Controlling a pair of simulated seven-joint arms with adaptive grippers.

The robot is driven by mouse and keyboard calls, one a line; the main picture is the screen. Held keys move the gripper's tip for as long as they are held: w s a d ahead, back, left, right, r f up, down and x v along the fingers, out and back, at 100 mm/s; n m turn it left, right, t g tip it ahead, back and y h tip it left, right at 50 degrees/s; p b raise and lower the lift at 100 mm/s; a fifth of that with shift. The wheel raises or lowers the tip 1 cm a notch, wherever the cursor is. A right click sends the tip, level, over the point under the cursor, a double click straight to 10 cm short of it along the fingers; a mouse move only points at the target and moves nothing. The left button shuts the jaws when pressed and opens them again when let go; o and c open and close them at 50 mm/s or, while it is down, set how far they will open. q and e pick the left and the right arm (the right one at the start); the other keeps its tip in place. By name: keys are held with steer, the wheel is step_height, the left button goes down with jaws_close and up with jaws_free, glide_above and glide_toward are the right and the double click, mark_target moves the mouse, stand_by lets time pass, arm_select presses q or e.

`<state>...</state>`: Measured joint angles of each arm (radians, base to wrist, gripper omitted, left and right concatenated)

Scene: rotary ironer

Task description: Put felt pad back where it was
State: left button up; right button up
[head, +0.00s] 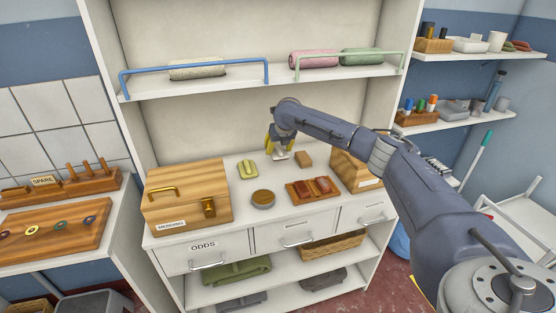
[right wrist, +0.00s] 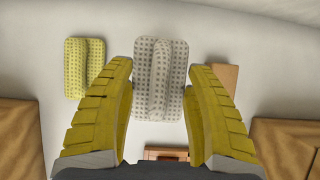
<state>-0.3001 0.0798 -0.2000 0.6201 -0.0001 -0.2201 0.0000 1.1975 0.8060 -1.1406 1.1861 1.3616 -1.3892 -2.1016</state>
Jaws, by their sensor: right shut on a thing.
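A pale grey dotted pad with a raised ridge along its middle, which looks like the felt pad (right wrist: 160,75), sits between the fingertips of my right gripper (right wrist: 160,95). The fingers touch both sides of it. In the head view the right gripper (head: 280,144) points down over the back of the white counter, and the grey pad (head: 281,155) shows just below the fingers. I cannot tell whether the pad touches the counter. A similar yellow-green pad (head: 247,169) lies to its left and also shows in the right wrist view (right wrist: 84,68). My left gripper is not in view.
A wooden block (head: 304,159) stands just right of the gripper. A round tin (head: 263,198) and a wooden tray (head: 290,193) with reddish pieces lie in front. Wooden boxes stand left (head: 187,196) and right (head: 348,170). A railed shelf (head: 280,82) hangs above.

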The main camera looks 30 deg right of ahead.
mark_target(277, 163)
steer(key=shift+f, duration=2.75)
steer(key=shift+d+f, duration=0.1)
steer(key=shift+f, duration=0.2)
jaws_close()
steer(key=o, duration=0.7)
jaws_free()
steer(key=shift+f, duration=0.1)
steer(key=o, duration=0.5)
steer(key=shift+c, duration=0.2)
